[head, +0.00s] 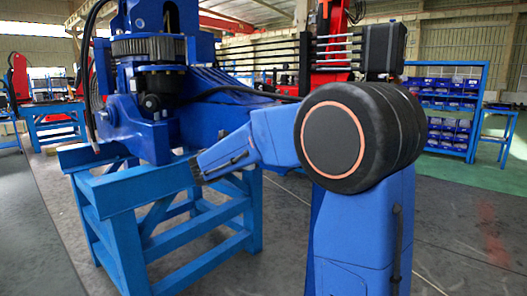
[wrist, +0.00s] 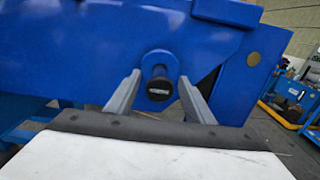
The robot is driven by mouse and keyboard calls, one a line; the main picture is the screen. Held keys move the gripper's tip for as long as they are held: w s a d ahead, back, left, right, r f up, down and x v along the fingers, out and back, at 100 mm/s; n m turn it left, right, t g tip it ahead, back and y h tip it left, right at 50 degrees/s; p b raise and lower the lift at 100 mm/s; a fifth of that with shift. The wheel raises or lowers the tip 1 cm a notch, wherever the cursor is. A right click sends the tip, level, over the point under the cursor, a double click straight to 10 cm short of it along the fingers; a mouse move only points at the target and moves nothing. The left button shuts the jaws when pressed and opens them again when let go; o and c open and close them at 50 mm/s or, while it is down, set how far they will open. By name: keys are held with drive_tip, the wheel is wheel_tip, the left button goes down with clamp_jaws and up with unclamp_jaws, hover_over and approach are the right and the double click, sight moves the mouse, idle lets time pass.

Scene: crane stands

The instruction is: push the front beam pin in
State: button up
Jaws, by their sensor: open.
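The front beam pin (wrist: 159,88) shows in the wrist view as a dark round-headed pin. It sticks out of a round blue boss on the side of the blue crane beam (wrist: 60,55). My gripper (wrist: 160,85) is open, with one grey finger on each side of the pin in the picture. Whether the fingers touch the pin or the beam I cannot tell. In the head view my gripper (head: 196,168) is at the side of the blue crane base (head: 150,130), above its stand. The pin is not visible there, hidden by my arm or too small.
A blue steel stand (head: 120,205) carries the crane base. Blue shelves with bins (head: 447,110) stand at the back right. A red machine (head: 18,80) and a blue bench (head: 55,125) are at the left. The grey floor at the right is open.

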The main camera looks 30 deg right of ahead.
drive_tip(key=shift+c, duration=0.6)
clamp_jaws()
drive_tip(key=x, duration=0.4)
drive_tip(key=shift+w+d, duration=0.1)
drive_tip(key=shift+d, duration=0.2)
drive_tip(key=shift+c, duration=1.3)
unclamp_jaws()
drive_tip(key=o, duration=0.4)
drive_tip(key=shift+d, duration=0.15)
